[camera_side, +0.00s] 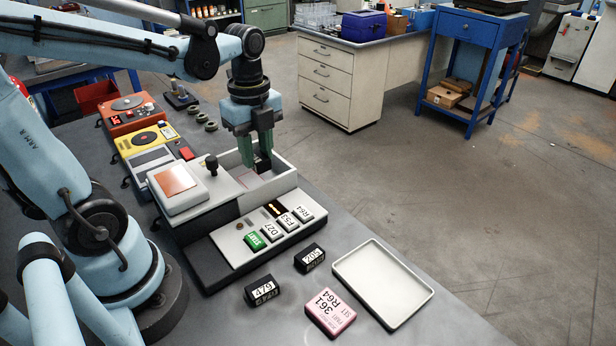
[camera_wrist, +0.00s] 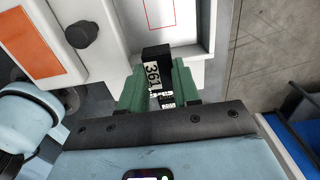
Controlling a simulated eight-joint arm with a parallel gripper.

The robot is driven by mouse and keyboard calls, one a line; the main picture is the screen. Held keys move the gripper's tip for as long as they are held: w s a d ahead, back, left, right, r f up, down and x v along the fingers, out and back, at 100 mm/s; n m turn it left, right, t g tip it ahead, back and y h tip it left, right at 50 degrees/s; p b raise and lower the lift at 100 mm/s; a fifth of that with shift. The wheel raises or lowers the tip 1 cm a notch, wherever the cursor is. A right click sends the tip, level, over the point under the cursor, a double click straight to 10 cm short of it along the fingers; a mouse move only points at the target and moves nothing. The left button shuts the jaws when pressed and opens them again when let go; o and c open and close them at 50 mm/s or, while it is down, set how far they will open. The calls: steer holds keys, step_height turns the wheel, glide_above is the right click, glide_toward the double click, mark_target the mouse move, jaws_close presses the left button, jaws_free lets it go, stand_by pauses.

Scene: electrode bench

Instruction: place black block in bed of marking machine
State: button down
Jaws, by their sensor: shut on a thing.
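My gripper (camera_side: 259,152) is shut on a black block (camera_wrist: 154,55) with a white label reading 361. In the side view the block (camera_side: 262,162) is mostly hidden by the green fingers. The marking machine (camera_side: 215,215) has a light, walled bed (camera_side: 283,186) at its back right. The gripper holds the block over the bed in the side view; whether it touches the floor I cannot tell. In the wrist view, a red outlined rectangle (camera_wrist: 166,13) on the pale bed floor lies beyond the block.
The machine has a green START button (camera_side: 255,241) and several label keys (camera_side: 287,221). A black knob (camera_side: 211,163) stands beside the bed.

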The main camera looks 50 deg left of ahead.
glide_above(252, 181)
step_height(252, 181, down, 3)
steer(key=shift+f, duration=2.2)
steer(key=shift+f, duration=0.1)
steer(key=c, duration=0.8)
jaws_free()
